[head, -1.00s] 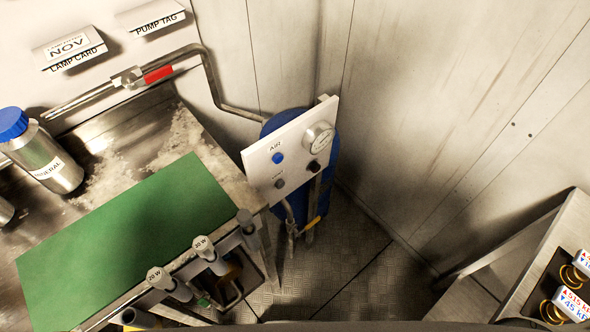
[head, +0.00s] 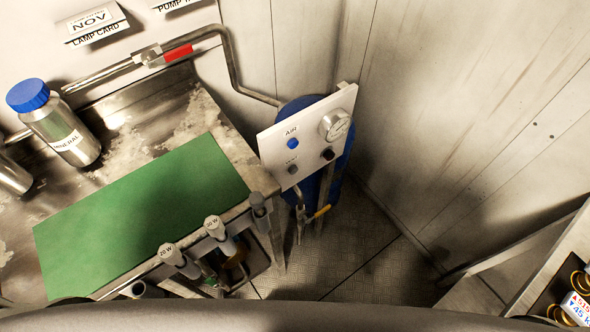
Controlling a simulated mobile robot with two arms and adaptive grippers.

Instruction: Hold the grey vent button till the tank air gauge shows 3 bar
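A white panel (head: 303,148) stands in front of a blue tank (head: 333,171) in the corner. On it are a blue button (head: 292,143) marked AIR, a grey vent button (head: 292,169) under a faint label, a dark knob (head: 327,154) and a round gauge (head: 334,124). The gauge's needle and numbers are too small to read. Nothing touches the grey vent button. Neither of my grippers shows in the head view.
A steel bench (head: 113,135) with a green mat (head: 140,215) and a blue-capped bottle (head: 60,130) is at left. Grey-topped 20 W pieces (head: 177,258) line its front edge. A pipe with a red-handled valve (head: 178,53) runs along the wall. Another unit (head: 540,262) stands at right. Floor between is clear.

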